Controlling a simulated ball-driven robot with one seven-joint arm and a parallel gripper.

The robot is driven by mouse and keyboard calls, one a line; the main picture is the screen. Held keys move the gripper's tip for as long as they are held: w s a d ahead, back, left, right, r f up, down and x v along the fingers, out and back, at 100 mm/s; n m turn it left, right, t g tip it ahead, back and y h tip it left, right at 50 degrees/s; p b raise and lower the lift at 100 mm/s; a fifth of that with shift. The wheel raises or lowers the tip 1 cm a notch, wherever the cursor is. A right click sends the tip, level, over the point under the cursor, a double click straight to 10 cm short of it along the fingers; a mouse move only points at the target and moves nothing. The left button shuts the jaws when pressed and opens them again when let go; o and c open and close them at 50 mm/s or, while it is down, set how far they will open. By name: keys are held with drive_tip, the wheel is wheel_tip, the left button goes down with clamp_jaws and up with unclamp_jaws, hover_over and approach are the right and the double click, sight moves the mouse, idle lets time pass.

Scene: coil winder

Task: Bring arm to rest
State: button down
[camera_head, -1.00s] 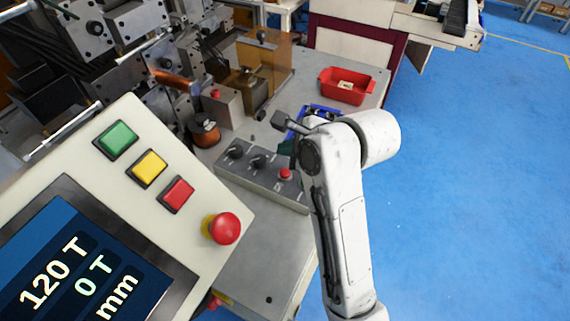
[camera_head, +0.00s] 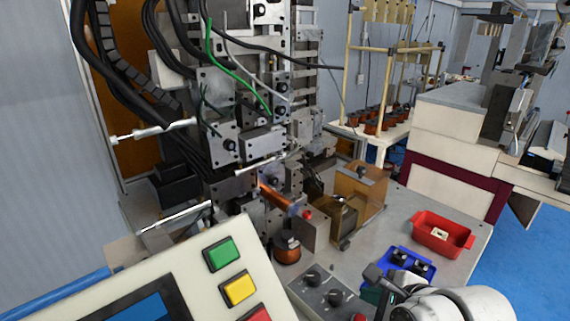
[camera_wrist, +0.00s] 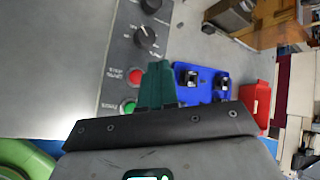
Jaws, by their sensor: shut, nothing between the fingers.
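My gripper (camera_head: 374,297) is at the bottom right of the head view, beside the grey switch box and in front of the blue tray. In the wrist view its teal fingers (camera_wrist: 158,86) are together with nothing between them. They are over the table, between the switch box and the blue tray. My white arm (camera_head: 455,306) shows only in part at the lower edge of the head view.
The switch box (camera_head: 328,297) and blue tray (camera_head: 408,265) with black parts are close to my gripper. A red bin (camera_head: 442,234) is farther right. The winding machine (camera_head: 245,150) and button panel (camera_head: 190,285) fill the left. Blue floor is open at right.

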drive_tip(key=s+d+f+n, duration=0.1)
drive_tip(key=n, duration=0.1)
drive_tip(key=s+d+f+n+h, duration=0.1)
drive_tip(key=s+d+f+n, duration=0.1)
drive_tip(key=n, duration=0.1)
drive_tip(key=s+d+f+n, duration=0.1)
drive_tip(key=d+n, duration=0.1)
drive_tip(key=shift+s+f+n+g+h, duration=0.2)
drive_tip(key=shift+s+n+g+h, duration=0.2)
drive_tip(key=s+d+f+n+g+b, duration=0.1)
drive_tip(key=s+f+n+g, duration=0.2)
drive_tip(key=s+f+n, duration=0.4)
drive_tip(key=s+d+f+n+g+h+b, duration=0.1)
drive_tip(key=s+f+n+g+b, duration=0.1)
drive_tip(key=s+f+n, duration=0.5)
drive_tip(key=s+f+g, duration=0.1)
drive_tip(key=s+f, duration=0.3)
drive_tip(key=s, duration=0.5)
drive_tip(key=shift+s+d+f+g, duration=0.15)
drive_tip(key=shift+s+g, duration=0.2)
drive_tip(key=shift+g, duration=0.05)
